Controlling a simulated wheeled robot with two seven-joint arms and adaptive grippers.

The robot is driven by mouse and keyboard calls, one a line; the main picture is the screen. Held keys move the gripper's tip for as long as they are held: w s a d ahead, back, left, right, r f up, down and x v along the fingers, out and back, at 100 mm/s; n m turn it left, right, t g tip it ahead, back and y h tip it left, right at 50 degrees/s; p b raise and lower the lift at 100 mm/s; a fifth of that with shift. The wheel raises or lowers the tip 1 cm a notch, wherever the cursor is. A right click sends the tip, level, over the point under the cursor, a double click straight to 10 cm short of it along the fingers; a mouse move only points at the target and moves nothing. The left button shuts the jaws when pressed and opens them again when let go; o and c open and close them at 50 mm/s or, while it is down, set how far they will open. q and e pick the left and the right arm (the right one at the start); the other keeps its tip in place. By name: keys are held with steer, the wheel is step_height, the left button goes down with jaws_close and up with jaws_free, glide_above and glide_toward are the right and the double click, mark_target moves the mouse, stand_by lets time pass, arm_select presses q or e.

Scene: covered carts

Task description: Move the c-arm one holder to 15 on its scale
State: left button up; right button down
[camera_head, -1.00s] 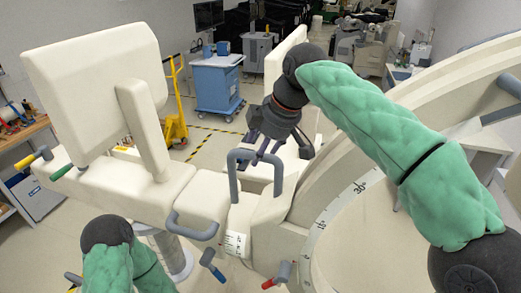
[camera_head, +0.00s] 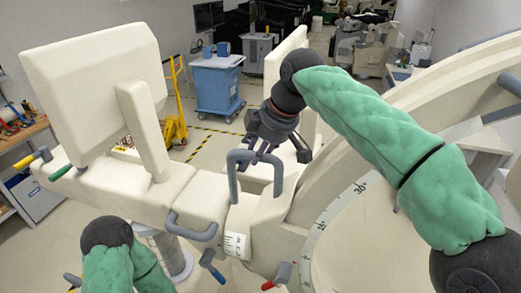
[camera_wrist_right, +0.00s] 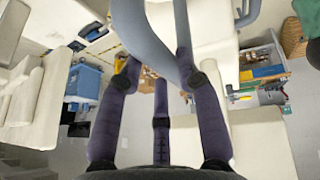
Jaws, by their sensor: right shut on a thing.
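The cream C-arm holder (camera_head: 268,212) sits at the centre of the head view, between the monitor's base and the large curved arm. A grey loop handle (camera_head: 233,178) stands up from it. My right gripper (camera_head: 264,152) is shut on the top of this handle; in the wrist view its dark fingers (camera_wrist_right: 158,64) lie around the grey bar (camera_wrist_right: 150,42). A white scale strip (camera_head: 236,245) with black marks shows at the holder's front; its figures are too small to read. Another scale (camera_head: 321,226) on the curved part shows 30. My left gripper is out of view.
A cream monitor (camera_head: 95,82) stands at the left on its base. A second grey handle (camera_head: 190,230) and blue-tipped (camera_head: 213,268) and red-tipped (camera_head: 280,274) levers sit at the front. A blue cart (camera_head: 217,82) and a yellow trolley (camera_head: 174,115) stand behind on the floor.

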steer(key=shift+s+a+f+b, duration=0.35)
steer(key=shift+s+b, duration=0.1)
steer(key=shift+b, duration=0.25)
steer(key=s+a+t+b, duration=0.1)
steer(key=s+t+b, duration=0.1)
steer(key=s+b, duration=0.3)
steer(key=shift+s+a+r+n+t+h, duration=0.15)
steer(key=shift+s+a+n+t+h, duration=0.2)
steer(key=shift+s, duration=0.7)
steer(key=shift+r, duration=0.1)
steer(key=c, duration=1.1)
jaws_free()
steer(key=shift+w, duration=0.1)
steer(key=shift+o, duration=1.3)
steer(key=shift+w, duration=0.35)
steer(key=shift+s+f, duration=0.1)
steer(key=shift+f, duration=0.15)
